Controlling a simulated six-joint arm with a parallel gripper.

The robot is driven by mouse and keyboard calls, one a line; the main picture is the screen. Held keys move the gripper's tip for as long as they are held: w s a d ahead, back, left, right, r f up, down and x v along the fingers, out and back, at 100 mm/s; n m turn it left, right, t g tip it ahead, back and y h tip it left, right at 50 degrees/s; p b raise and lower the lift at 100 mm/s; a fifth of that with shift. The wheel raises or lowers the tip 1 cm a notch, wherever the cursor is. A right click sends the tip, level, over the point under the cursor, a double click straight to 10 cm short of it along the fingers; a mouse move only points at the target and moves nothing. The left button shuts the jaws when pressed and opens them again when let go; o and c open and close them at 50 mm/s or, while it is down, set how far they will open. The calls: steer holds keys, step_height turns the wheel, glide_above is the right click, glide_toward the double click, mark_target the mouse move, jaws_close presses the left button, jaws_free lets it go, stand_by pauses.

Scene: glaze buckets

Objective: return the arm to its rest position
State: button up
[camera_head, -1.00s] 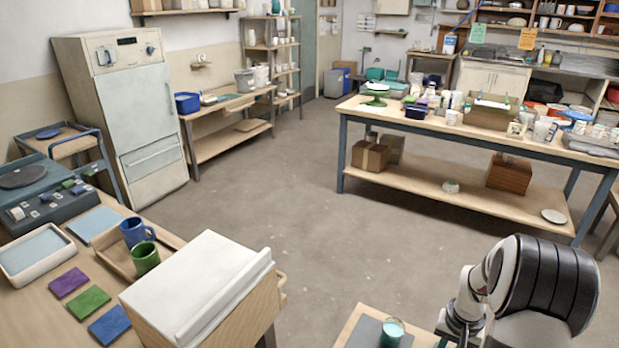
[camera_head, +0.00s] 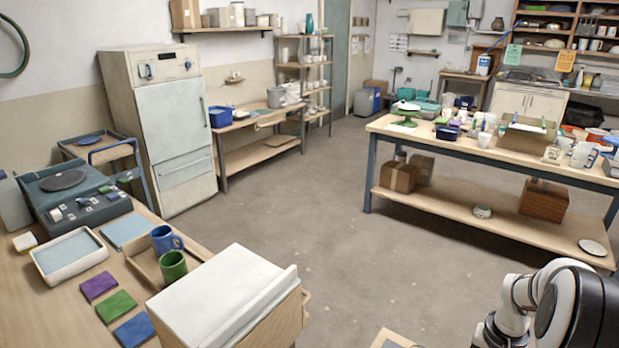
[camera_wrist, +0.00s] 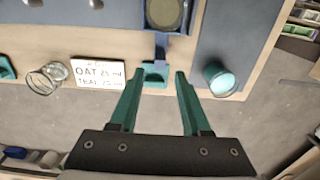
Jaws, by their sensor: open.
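In the wrist view my gripper (camera_wrist: 154,98) shows as two green fingers, spread apart with nothing between them. Beyond the fingertips is a table edge with a small teal block (camera_wrist: 155,75) under a dark-handled tool (camera_wrist: 162,45). A cup of teal glaze (camera_wrist: 219,79) stands to the right of the fingers on a blue-grey mat, apart from them. In the head view only my white and black arm shows at the lower right; the gripper is out of that picture.
In the wrist view a clear glass (camera_wrist: 47,78) and a lettered card (camera_wrist: 100,73) sit left of the fingers. In the head view a white-topped box (camera_head: 225,290) stands front left beside a green mug (camera_head: 173,266) and blue mug (camera_head: 166,240). Open floor lies in the middle.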

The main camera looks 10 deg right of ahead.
step_height(320, 180, up, 2)
steer(key=shift+r, duration=0.1)
steer(key=s+a+r+n, duration=0.1)
steer(key=a+r, duration=0.3)
steer(key=a, duration=0.3)
steer(key=a+r, duration=0.3)
steer(key=a, duration=0.4)
steer(key=s+a+r+n+y, duration=0.1)
steer(key=s+a+r+n, duration=0.1)
steer(key=s+a, duration=1.3)
steer(key=shift+s+a+r+y, duration=0.2)
steer(key=shift+s+a+y, duration=0.2)
steer(key=shift+a, duration=0.55)
